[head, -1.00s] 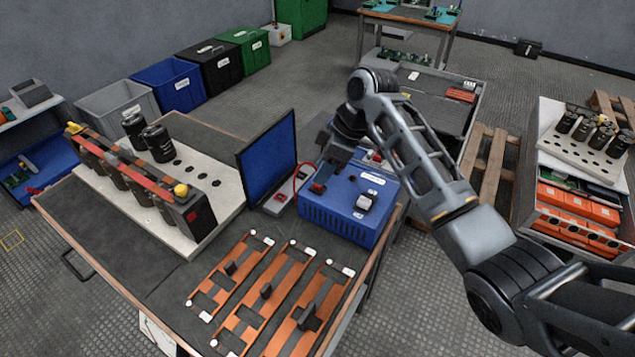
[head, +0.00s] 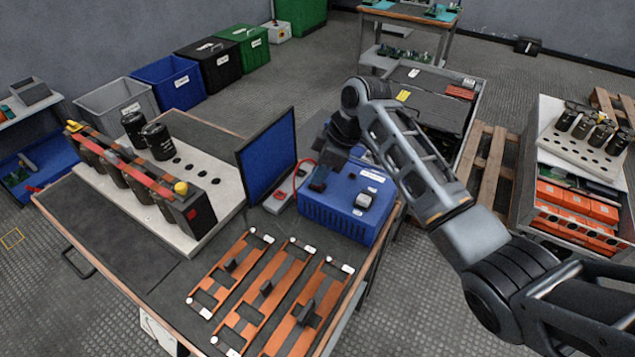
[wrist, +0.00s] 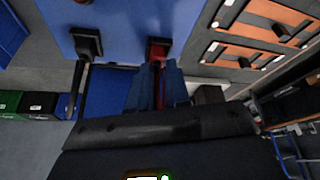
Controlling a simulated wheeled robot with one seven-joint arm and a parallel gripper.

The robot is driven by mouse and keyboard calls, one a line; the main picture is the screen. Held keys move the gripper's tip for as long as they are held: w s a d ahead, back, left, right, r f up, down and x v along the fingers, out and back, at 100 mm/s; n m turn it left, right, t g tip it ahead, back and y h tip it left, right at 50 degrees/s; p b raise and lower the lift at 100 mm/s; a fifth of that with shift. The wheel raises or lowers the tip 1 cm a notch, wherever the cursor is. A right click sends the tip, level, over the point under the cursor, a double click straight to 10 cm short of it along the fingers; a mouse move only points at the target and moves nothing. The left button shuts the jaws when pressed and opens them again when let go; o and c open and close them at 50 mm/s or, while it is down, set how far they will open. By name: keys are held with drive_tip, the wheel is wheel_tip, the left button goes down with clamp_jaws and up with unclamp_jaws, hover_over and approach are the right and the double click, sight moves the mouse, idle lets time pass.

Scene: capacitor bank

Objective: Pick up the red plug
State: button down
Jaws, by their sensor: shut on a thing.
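The red plug (wrist: 158,50) is between my gripper's fingers in the wrist view, at the top of the blue box. My gripper (wrist: 157,72) is shut on it. In the head view my gripper (head: 320,178) is over the left part of the blue box (head: 340,222), and the plug there is hidden behind the fingers. I cannot tell whether the plug still touches its socket. A red cable (head: 303,168) arcs beside the gripper on its left.
Copper bars (head: 265,290) lie in front. A capacitor rack (head: 140,185) fills the left of the bench.

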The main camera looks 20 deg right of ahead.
drive_tip(key=shift+r, duration=0.1)
drive_tip(key=shift+r, duration=0.55)
wheel_tip(320, 180, up, 3)
drive_tip(key=shift+w+f+b, duration=0.1)
drive_tip(key=shift+b, duration=0.2)
drive_tip(key=s+d+r, duration=0.7)
drive_tip(key=d, duration=0.2)
drive_tip(key=shift+s, duration=0.35)
drive_tip(key=shift+a, duration=0.1)
drive_tip(key=p, duration=0.1)
hover_over(323, 186)
drive_tip(key=w+a, duration=0.6)
drive_tip(key=a, duration=0.2)
drive_tip(key=shift+w+a+f+m+t+h, duration=0.2)
drive_tip(key=shift+f+m+t+h, duration=0.15)
drive_tip(key=shift+m+t+h, duration=0.05)
idle(1.7)
drive_tip(key=shift+s+a+r+g+p, duration=0.1)
drive_tip(key=shift+s+a+g+p, duration=0.1)
drive_tip(key=shift+g+p, duration=0.3)
idle(0.8)
